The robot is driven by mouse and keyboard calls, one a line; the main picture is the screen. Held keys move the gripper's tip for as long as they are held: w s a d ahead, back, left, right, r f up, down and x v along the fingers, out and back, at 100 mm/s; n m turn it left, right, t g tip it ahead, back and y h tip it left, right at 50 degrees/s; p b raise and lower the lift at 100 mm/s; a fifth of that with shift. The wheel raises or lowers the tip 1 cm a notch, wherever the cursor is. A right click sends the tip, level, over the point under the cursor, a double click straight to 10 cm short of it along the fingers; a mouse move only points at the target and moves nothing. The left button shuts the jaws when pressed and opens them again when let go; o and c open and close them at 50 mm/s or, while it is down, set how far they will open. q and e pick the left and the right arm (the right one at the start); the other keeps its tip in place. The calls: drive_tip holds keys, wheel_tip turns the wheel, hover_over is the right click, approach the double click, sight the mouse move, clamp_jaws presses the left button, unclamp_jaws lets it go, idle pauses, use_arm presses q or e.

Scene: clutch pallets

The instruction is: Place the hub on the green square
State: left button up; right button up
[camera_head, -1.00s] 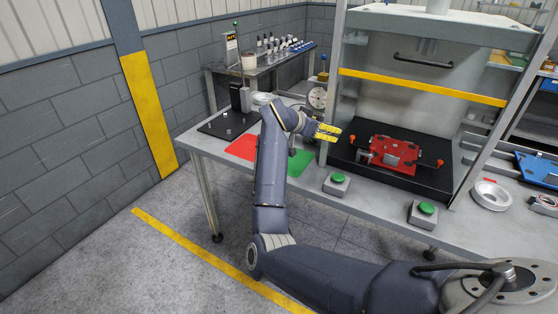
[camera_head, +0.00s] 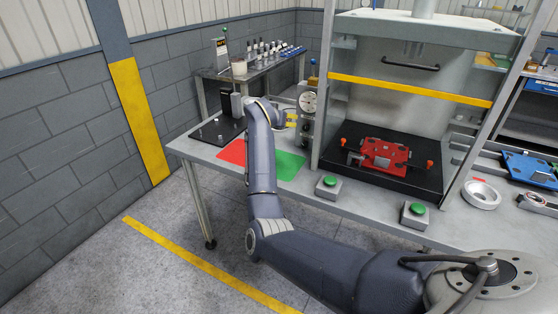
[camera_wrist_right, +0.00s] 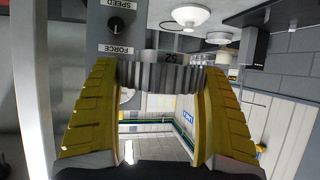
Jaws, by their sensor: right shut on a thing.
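The green square (camera_head: 288,166) lies flat on the bench's left part, beside the red square, partly hidden by my right arm. My right gripper (camera_head: 291,119) has yellow fingers and is behind the green square in the head view, near the press's left post. In the right wrist view, the gripper (camera_wrist_right: 160,75) is shut on a grey toothed ring, which I take as the hub (camera_wrist_right: 160,77). The ring spans between both fingers. The hub cannot be made out in the head view. My left gripper is not in view.
The press holds a red pallet (camera_head: 385,154) on a black base. Two green buttons (camera_head: 328,181) stand on the bench's front edge. The red square (camera_head: 233,152) and a black plate (camera_head: 216,131) lie left.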

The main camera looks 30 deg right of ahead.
sight(280, 164)
wheel_tip(280, 164, down, 17)
drive_tip(key=shift+f, duration=0.2)
idle(0.7)
drive_tip(key=shift+f, duration=0.1)
drive_tip(key=o, duration=1.5)
drive_tip(key=shift+f, duration=0.15)
